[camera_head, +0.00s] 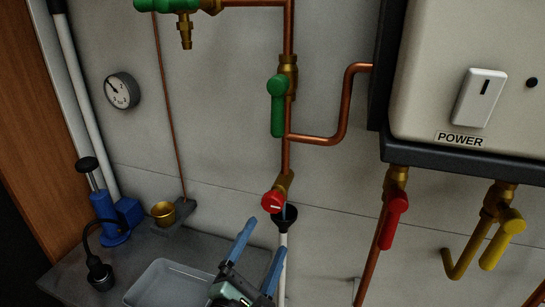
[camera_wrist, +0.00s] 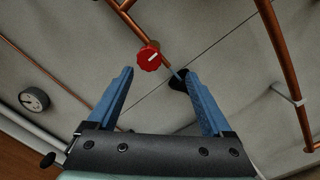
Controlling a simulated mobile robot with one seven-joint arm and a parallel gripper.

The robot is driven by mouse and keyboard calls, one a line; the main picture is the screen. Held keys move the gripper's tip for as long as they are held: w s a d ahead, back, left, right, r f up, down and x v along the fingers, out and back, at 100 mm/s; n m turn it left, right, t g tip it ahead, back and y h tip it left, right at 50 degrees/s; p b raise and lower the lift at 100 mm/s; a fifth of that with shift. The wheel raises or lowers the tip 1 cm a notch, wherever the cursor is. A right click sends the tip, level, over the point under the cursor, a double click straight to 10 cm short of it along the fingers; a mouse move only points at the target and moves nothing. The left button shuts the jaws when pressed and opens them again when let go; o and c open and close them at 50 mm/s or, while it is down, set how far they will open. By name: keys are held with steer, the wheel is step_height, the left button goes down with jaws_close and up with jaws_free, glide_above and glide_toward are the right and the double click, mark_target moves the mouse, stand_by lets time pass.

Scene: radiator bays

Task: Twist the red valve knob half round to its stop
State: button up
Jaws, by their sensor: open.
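The red valve knob (camera_head: 273,202) is small and round with a white line on its face. It sits on a brass fitting at the lower end of the copper pipe, just above a black funnel. In the wrist view the knob (camera_wrist: 149,58) is ahead of the fingertips, between their lines and left of centre. My gripper (camera_head: 258,240) has blue fingers and is open and empty. It is below the knob in the head view and apart from it. In the wrist view my gripper (camera_wrist: 160,75) has its fingers spread wide, the right tip near the funnel.
The black funnel (camera_head: 284,217) tops a white pipe under the knob. A green lever (camera_head: 277,105) is above, and a red lever (camera_head: 393,218) and yellow lever (camera_head: 502,239) are at right under the white boiler (camera_head: 460,60). A grey tray (camera_head: 168,284) is lower left.

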mark_target(271, 206)
steer(key=w+n+p, duration=0.2)
steer(key=w+p, duration=0.1)
steer(key=w+d+r+n+p, duration=0.1)
steer(key=w+n+p, duration=0.2)
steer(key=w, duration=0.1)
steer(key=w+n+p, duration=0.2)
steer(key=w+p, duration=0.1)
steer(key=shift+w+d+r+n+g, duration=0.25)
steer(key=shift+d+r+n+g, duration=0.05)
steer(key=shift+d+r, duration=0.05)
stand_by(0.4)
jaws_close()
